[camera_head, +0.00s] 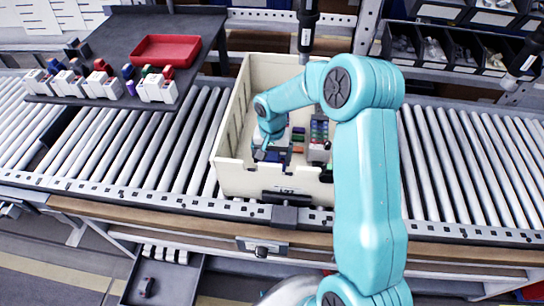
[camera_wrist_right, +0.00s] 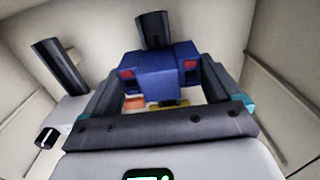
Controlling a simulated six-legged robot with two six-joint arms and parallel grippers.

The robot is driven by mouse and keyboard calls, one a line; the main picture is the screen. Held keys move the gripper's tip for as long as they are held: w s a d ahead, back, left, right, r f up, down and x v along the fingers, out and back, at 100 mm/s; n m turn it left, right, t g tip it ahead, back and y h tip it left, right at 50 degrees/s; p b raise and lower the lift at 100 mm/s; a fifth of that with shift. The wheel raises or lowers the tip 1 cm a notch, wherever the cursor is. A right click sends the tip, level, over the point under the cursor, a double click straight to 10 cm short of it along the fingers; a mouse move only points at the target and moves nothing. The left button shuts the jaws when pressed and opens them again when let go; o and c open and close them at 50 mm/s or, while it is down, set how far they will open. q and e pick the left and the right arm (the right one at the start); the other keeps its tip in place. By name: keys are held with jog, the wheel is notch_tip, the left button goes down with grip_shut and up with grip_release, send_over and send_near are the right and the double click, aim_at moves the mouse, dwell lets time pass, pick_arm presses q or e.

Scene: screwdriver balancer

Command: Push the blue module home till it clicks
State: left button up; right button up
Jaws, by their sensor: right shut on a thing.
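The blue module (camera_wrist_right: 160,72), with red patches on its sides and a dark post on top, sits between the fingers of my right gripper (camera_wrist_right: 166,80) in the right wrist view. The fingers are shut on it. In the head view my right gripper (camera_head: 268,146) reaches down inside the cream tote (camera_head: 232,174), and part of the blue module (camera_head: 273,156) shows beside it. Orange and yellow parts show under the module in the wrist view. How deep the module is seated is hidden. My left gripper is not in view.
Coloured modules (camera_head: 319,129) and a grey-white block (camera_head: 318,153) stand close to the gripper inside the tote. The tote walls surround it. A dark tray top with a red bin (camera_head: 165,50) and several white holders is at the left. The rollers (camera_head: 140,140) beside the tote are clear.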

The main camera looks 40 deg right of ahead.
jog(key=o, duration=0.9)
jog(key=shift+c, duration=0.2)
notch_tip(320, 180, up, 16)
jog(key=shift+r+b, duration=0.2)
jog(key=shift+b, duration=0.1)
notch_tip(320, 180, up, 12)
jog(key=p, duration=1)
